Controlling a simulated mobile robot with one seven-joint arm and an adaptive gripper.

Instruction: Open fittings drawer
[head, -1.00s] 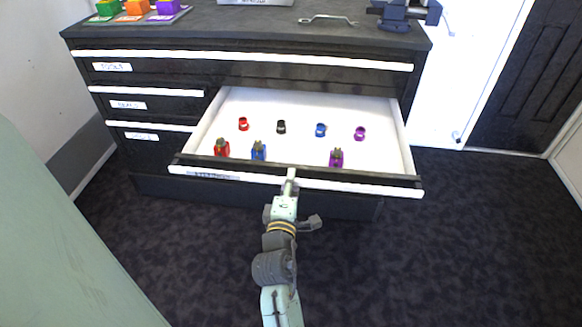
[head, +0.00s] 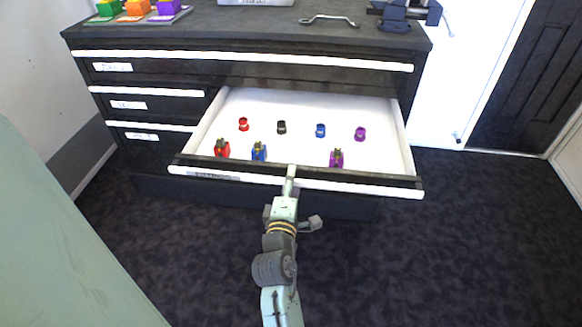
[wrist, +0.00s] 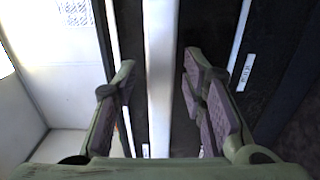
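The fittings drawer (head: 300,178) is pulled well out of the dark cabinet, and its white interior shows. A white handle strip runs along its front edge. My gripper (head: 291,172) is at the middle of this front edge. In the wrist view the white handle strip (wrist: 160,80) passes between the two fingers of my gripper (wrist: 160,75). The fingers are apart, with a gap visible on each side of the strip. The drawer holds red, dark, blue and purple ring-like fittings at the back, and red, blue and purple fittings near the front.
The cabinet (head: 250,72) has other closed drawers above and to the left. On its top are coloured blocks (head: 134,8), a metal handle (head: 328,19) and a dark vise (head: 398,14). A dark door (head: 530,80) is at the right. The carpet to the right is clear.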

